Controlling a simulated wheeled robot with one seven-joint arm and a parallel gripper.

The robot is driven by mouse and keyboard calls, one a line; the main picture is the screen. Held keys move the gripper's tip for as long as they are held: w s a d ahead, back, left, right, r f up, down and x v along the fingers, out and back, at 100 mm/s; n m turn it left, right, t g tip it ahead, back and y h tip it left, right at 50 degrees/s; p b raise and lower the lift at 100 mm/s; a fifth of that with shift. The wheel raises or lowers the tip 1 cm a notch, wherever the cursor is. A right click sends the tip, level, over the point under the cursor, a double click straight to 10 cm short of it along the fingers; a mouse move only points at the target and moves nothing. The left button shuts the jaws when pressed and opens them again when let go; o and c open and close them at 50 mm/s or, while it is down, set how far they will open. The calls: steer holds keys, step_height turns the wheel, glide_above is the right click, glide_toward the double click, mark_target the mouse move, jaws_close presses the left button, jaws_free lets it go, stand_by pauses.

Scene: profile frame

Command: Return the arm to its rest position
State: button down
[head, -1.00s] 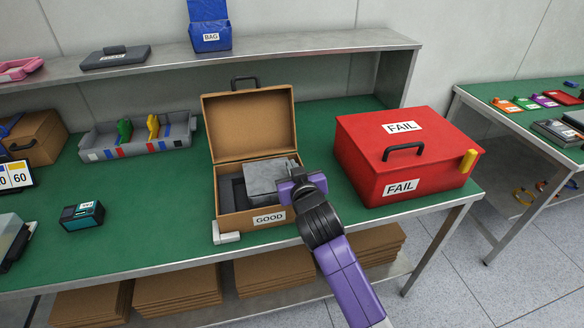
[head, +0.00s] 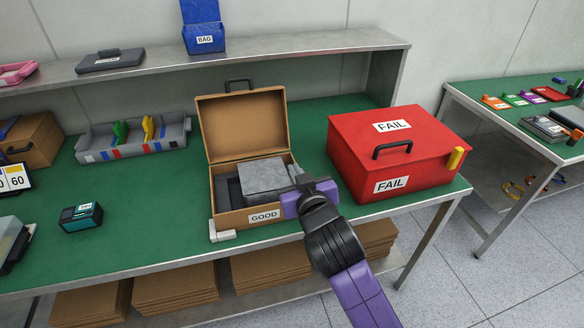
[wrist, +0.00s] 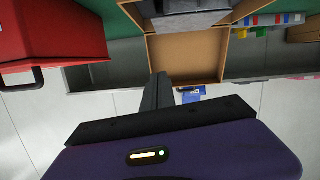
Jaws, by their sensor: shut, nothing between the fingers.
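My gripper (head: 300,186) is at the front right corner of the open brown case marked GOOD (head: 236,219). In the wrist view its dark fingers (wrist: 163,84) are together with nothing between them. The purple and black arm reaches in from the lower right of the head view. A grey block (head: 263,176) sits in the case, apart from the fingers as far as I can tell. The case's lid stands open at the back. The gripper partly hides the case's right front corner.
A red FAIL box (head: 420,150) stands close to the right of my arm. A grey tray (head: 100,145) and a small teal-labelled device (head: 81,217) lie to the left on the green bench (head: 150,190). A shelf (head: 280,50) runs along the back.

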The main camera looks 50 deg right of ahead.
steer(key=shift+r, duration=0.1)
stand_by(0.6)
step_height(320, 180, up, 4)
steer(key=w+a+n+t, duration=0.1)
steer(key=a+t, duration=0.1)
steer(key=t, duration=0.1)
steer(key=s+a+f+n+t+y, duration=0.3)
steer(key=s+a+y, duration=0.3)
steer(key=a, duration=0.4)
steer(key=s+a+f+g+y, duration=0.1)
steer(key=s+a+f, duration=0.1)
steer(key=s, duration=0.6)
steer(key=s+a+f+n+g+y, duration=0.1)
steer(key=s+a, duration=0.3)
steer(key=s, duration=0.4)
steer(key=s+a+f+g+y, duration=0.1)
steer(key=s+a+f, duration=0.2)
steer(key=s, duration=0.6)
steer(key=shift+a+f+n, duration=0.15)
steer(key=shift+f+n, duration=0.1)
steer(key=shift+n, duration=0.15)
steer(key=shift+w, duration=0.1)
